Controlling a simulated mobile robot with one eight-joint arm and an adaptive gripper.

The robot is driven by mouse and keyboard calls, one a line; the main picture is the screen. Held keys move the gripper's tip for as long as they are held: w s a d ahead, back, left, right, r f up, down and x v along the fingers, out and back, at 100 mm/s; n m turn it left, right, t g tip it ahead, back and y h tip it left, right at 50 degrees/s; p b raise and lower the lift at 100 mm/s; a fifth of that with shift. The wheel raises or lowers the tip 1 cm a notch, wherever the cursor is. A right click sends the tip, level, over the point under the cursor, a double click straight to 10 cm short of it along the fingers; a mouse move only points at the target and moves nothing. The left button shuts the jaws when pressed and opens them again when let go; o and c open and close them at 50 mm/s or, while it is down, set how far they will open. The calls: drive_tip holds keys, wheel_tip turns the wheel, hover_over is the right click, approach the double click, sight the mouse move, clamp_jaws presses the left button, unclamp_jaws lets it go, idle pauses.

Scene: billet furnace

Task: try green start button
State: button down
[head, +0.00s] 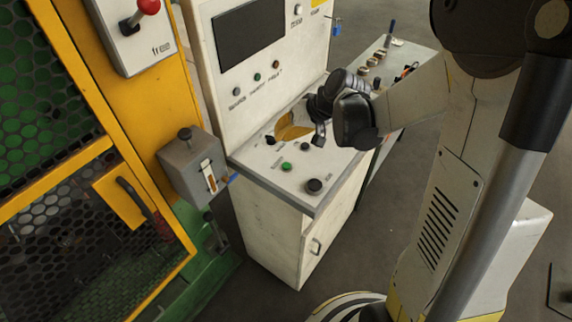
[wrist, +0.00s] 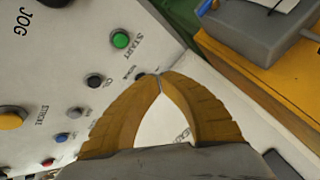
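The green start button (head: 287,167) sits on the sloped top of the white control console (head: 262,182), near its front edge. In the wrist view the green button (wrist: 120,40) has the word START beside it and is fully in sight. My gripper (head: 284,128) is over the console, behind the green button and apart from it in the head view. In the wrist view its two yellow-brown fingers (wrist: 160,76) meet at their tips with nothing between them. The tips point to the panel, below and right of the green button. Their exact height above the panel is hard to tell.
A large black knob (head: 314,186) lies right of the green button. A dark button (wrist: 94,80), a blue one (wrist: 75,112), a red one (wrist: 48,162) and a yellow one (wrist: 10,118) are nearby. A grey box (head: 193,165) on the yellow frame stands close to the console's left.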

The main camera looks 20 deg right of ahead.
sight(283, 164)
wheel_tip(283, 164, down, 9)
drive_tip(key=b, duration=0.7)
drive_tip(key=shift+r, duration=0.1)
drive_tip(key=shift+s, duration=0.1)
idle(1.1)
drive_tip(key=shift+f+b, duration=0.4)
drive_tip(key=shift+b, duration=0.05)
drive_tip(key=shift+f+b, duration=0.4)
drive_tip(key=shift+f, duration=0.05)
idle(0.4)
drive_tip(key=shift+r, duration=0.1)
drive_tip(key=shift+r+p, duration=0.6)
drive_tip(key=shift+r, duration=0.15)
